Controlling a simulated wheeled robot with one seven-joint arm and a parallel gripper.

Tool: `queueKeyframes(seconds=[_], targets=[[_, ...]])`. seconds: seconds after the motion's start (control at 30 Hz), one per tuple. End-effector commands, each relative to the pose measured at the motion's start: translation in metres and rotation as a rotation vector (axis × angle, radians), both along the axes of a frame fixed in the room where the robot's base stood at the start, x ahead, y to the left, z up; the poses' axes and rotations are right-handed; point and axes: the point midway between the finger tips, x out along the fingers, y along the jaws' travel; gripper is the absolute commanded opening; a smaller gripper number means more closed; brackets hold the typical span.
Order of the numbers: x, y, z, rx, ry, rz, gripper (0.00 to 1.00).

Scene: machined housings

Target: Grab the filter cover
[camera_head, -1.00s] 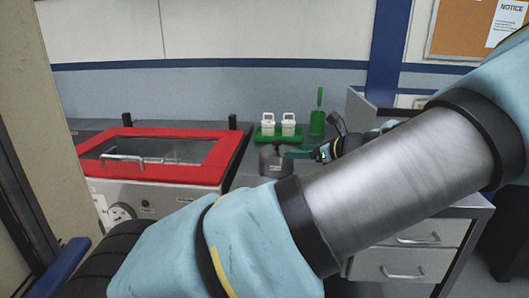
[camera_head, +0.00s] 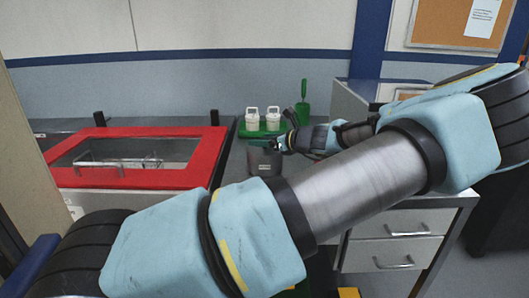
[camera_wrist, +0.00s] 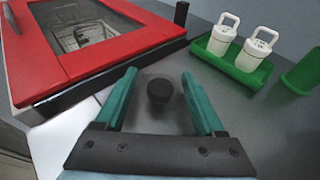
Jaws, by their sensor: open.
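A dark grey cylindrical pot (camera_head: 265,161) stands on the grey bench, right of the red-framed machine. I take its top, with a round black knob (camera_wrist: 159,90), to be the filter cover; the cover's edge is hard to make out in the wrist view. My gripper (camera_wrist: 160,74) is open, with one teal finger on each side of the knob and visible gaps to both. In the head view my gripper (camera_head: 262,143) is at the top of the pot and partly hides it. Whether the fingers touch the cover cannot be told.
A red-framed machine (camera_head: 205,160) with a window is to the left. A green tray (camera_head: 243,132) with two white handled canisters (camera_head: 272,121) is behind the pot. A green container (camera_head: 303,113) is beside it. Drawers (camera_head: 395,225) are at the right.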

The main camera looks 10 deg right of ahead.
Motion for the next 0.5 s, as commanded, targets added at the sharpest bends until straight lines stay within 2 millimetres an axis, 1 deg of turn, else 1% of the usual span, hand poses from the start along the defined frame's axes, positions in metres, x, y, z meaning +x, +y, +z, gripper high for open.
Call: queueKeyframes(seconds=[0.1, 0.2, 0.43, 0.47, 0.5], targets=[[0.013, 0.01, -0.003, 0.003, 0.001, 0.001, 0.71], [0.019, 0.013, -0.006, 0.002, 0.0, 0.0, 0.71], [0.02, 0.013, -0.008, -0.001, 0.001, 0.0, 0.71], [0.02, 0.013, -0.008, -0.001, 0.001, 0.0, 0.7], [0.02, 0.013, -0.008, -0.001, 0.001, 0.0, 0.65]])
